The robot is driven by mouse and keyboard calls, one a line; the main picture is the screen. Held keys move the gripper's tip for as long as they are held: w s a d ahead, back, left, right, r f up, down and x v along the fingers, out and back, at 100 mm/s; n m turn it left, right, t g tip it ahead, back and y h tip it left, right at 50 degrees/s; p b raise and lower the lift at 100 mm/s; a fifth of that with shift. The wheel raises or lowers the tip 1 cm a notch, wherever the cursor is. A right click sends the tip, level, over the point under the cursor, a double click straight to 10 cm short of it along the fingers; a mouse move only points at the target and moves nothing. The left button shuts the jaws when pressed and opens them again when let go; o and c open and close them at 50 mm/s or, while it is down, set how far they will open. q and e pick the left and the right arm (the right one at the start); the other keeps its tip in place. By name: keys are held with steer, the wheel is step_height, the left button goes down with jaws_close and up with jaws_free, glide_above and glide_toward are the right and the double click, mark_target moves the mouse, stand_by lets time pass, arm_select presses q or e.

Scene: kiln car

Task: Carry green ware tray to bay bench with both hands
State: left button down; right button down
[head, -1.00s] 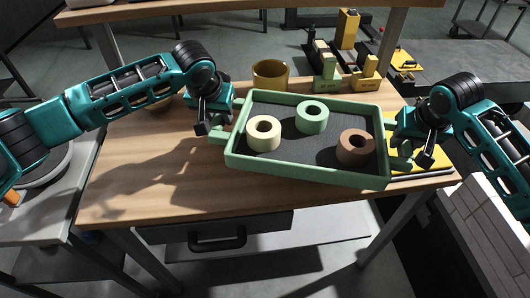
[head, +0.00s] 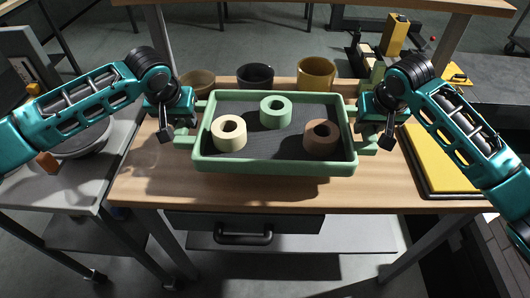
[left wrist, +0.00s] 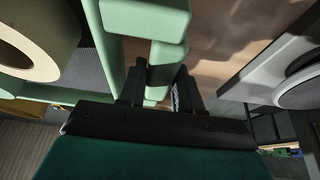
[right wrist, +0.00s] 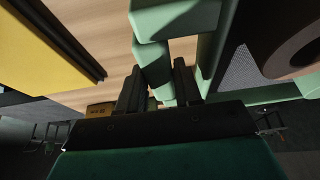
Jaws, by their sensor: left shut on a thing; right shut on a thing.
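The green ware tray (head: 274,167) is a rectangular tray with a dark liner. It holds a cream ring (head: 229,134), a green ring (head: 275,112) and a brown ring (head: 321,136). My left gripper (head: 184,136) is shut on the tray's left handle, which also shows between the fingers in the left wrist view (left wrist: 160,70). My right gripper (head: 366,138) is shut on the right handle, seen between the fingers in the right wrist view (right wrist: 155,65). The tray looks about level over the wooden bench (head: 250,196); the gap beneath is hard to judge.
Behind the tray stand a brown bowl (head: 197,83), a dark pot (head: 255,77) and a mustard pot (head: 316,73). A yellow board (head: 436,160) lies at the bench's right. A grey side table with a round wheel (head: 80,138) stands left. The bench's front strip is clear.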

arm_select(q)
steer(key=shift+a+f, duration=0.35)
arm_select(e)
steer(key=shift+w+a+f, duration=0.2)
steer(key=shift+a+f, duration=0.05)
steer(key=shift+f, duration=0.1)
arm_select(q)
steer(key=shift+s+a+r, duration=0.1)
steer(key=shift+a, duration=0.1)
arm_select(e)
steer(key=shift+a+r, duration=0.1)
steer(key=shift+a, duration=0.1)
